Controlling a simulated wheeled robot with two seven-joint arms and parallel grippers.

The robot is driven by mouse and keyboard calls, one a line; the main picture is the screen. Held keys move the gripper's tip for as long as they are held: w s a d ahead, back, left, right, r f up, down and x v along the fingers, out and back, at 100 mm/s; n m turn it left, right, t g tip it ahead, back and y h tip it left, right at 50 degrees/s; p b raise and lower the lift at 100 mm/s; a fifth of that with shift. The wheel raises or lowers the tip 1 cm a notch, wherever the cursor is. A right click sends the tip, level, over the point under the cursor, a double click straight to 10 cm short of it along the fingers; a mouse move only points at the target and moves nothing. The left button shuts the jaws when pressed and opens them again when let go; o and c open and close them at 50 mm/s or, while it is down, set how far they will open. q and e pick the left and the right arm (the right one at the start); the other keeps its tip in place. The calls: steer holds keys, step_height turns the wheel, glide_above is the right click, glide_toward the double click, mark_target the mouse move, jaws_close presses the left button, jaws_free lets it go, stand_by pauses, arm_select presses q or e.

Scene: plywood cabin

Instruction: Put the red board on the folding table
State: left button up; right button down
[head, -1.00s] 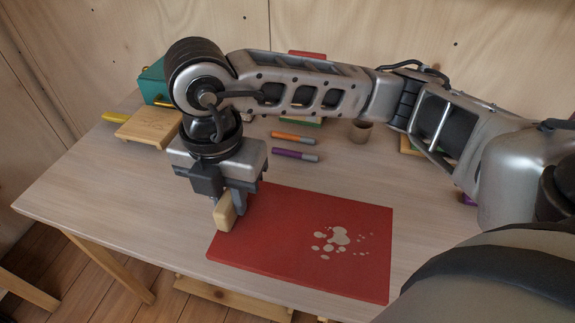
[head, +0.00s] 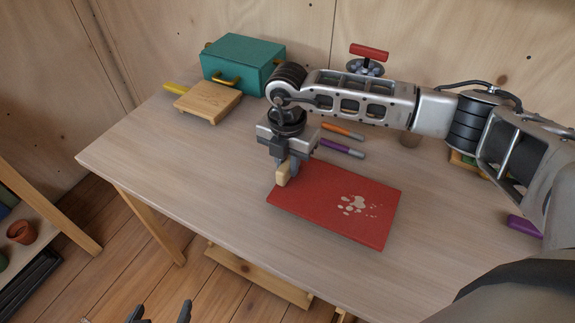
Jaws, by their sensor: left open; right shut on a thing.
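The red board (head: 325,208) lies flat on a light wood table (head: 165,150), near its front edge. It has pale splotches on its right half. I cannot tell whether this table is the folding table; no other table shows. Whether the block touches or belongs to the board is unclear. My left gripper (head: 160,314) shows only its fingertips at the bottom edge, open and empty, over the floor.
A teal box (head: 240,62) and a small wooden stand (head: 208,101) are at the back left. An orange marker (head: 343,131) and a purple marker (head: 342,149) lie behind the board. A shelf with pots (head: 22,231) stands at lower left. The table's left part is clear.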

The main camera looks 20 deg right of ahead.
steer(key=shift+f, duration=0.9)
steer(key=c, duration=1.3)
jaws_free()
step_height(320, 180, up, 12)
steer(key=shift+r+b, duration=0.15)
steer(key=shift+b, duration=0.2)
